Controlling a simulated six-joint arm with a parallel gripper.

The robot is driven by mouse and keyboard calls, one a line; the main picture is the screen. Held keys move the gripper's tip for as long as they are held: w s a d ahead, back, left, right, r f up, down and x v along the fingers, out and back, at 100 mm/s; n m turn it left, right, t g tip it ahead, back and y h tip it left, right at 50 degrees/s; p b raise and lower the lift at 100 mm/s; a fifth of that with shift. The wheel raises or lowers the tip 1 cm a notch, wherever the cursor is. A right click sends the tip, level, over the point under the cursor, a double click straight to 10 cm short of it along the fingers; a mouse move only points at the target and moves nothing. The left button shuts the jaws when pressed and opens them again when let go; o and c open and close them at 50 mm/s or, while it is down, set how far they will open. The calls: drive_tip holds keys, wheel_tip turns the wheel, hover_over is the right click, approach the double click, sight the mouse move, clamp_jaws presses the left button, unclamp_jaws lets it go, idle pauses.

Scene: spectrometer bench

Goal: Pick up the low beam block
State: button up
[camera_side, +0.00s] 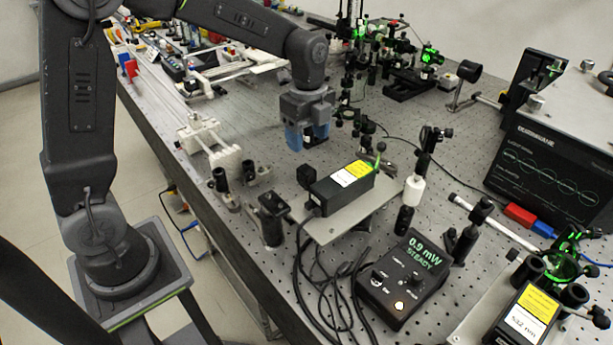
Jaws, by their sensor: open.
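My gripper (308,137) has blue fingers and hangs, pointing down, above the middle of the bench. It is open, and I see nothing held between the fingers. I cannot tell for sure which part is the low beam block. A short black piece (306,176) stands just below the gripper, close to the left end of a black laser box with a yellow label (343,187). A taller black mount (272,218) stands nearer the camera, left of the laser's plate. The gripper is above and apart from both.
The perforated bench (258,115) has free room left of the gripper. A power meter (404,280) and loose black cables (325,285) lie in front. Post-mounted optics (422,165) stand to the right, with an oscilloscope-like box (550,170) beyond. More optics crowd the back.

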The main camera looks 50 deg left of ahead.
sight(307, 169)
wheel_tip(307, 169, down, 8)
drive_tip(key=shift+s+r, duration=0.15)
drive_tip(key=shift+r, duration=0.05)
idle(0.3)
drive_tip(key=c, duration=1)
drive_tip(key=shift+c, duration=0.4)
drive_tip(key=shift+r, duration=0.2)
